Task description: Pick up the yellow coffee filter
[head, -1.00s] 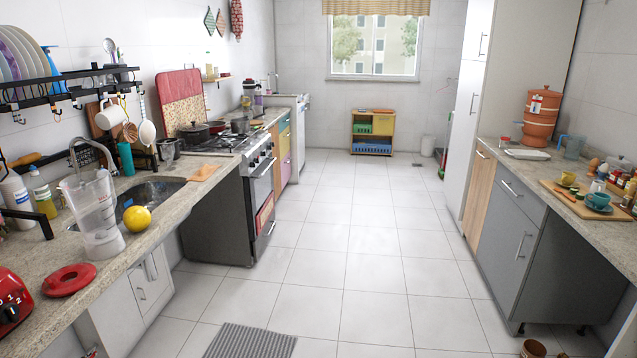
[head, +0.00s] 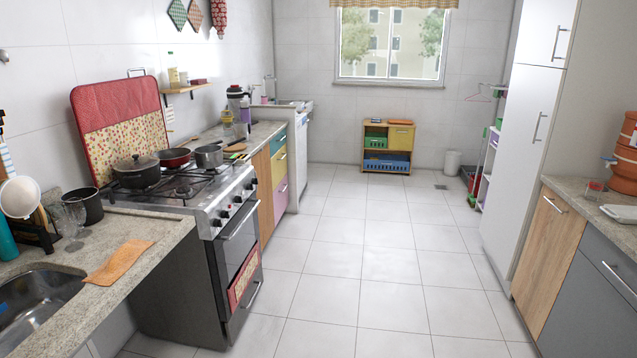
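Neither of my grippers is in view. On the left counter (head: 150,232) stand a clear glass vessel (head: 73,222) and a dark pot (head: 87,206), beside a white round utensil (head: 20,197) cut by the left edge.
The stove (head: 205,215) holds several pots, with a red patterned board (head: 120,130) behind it. A wooden shelf unit (head: 388,146) stands under the window. Cabinets (head: 590,270) line the right side. The tiled floor (head: 375,255) between is clear.

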